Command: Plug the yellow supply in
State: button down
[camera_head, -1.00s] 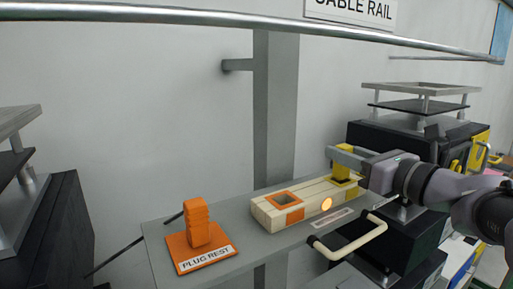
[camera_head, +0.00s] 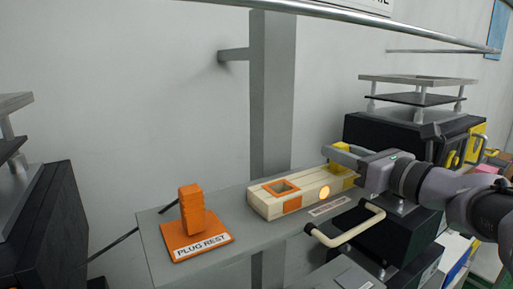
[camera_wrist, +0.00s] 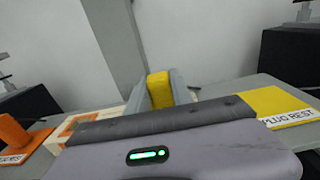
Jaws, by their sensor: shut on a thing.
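My gripper (camera_head: 345,154) is shut on the yellow plug (camera_wrist: 159,90), which shows between the two fingers in the wrist view. In the head view the gripper is low over the right end of the cream socket block (camera_head: 312,196), at its yellow-marked socket (camera_head: 343,183). The fingers hide much of the plug, and I cannot tell how deep it sits in the socket. The block's left end has an open, orange-rimmed socket (camera_head: 283,187).
An orange plug (camera_head: 192,210) stands upright on its orange plug rest (camera_head: 203,243) at left. A yellow plug rest (camera_wrist: 275,105) lies at right in the wrist view. Dark fixtures stand at both sides.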

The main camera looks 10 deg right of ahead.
jog(key=shift+f, duration=0.15)
jog(key=c, duration=1.1)
grip_release()
jog(key=shift+o, duration=0.2)
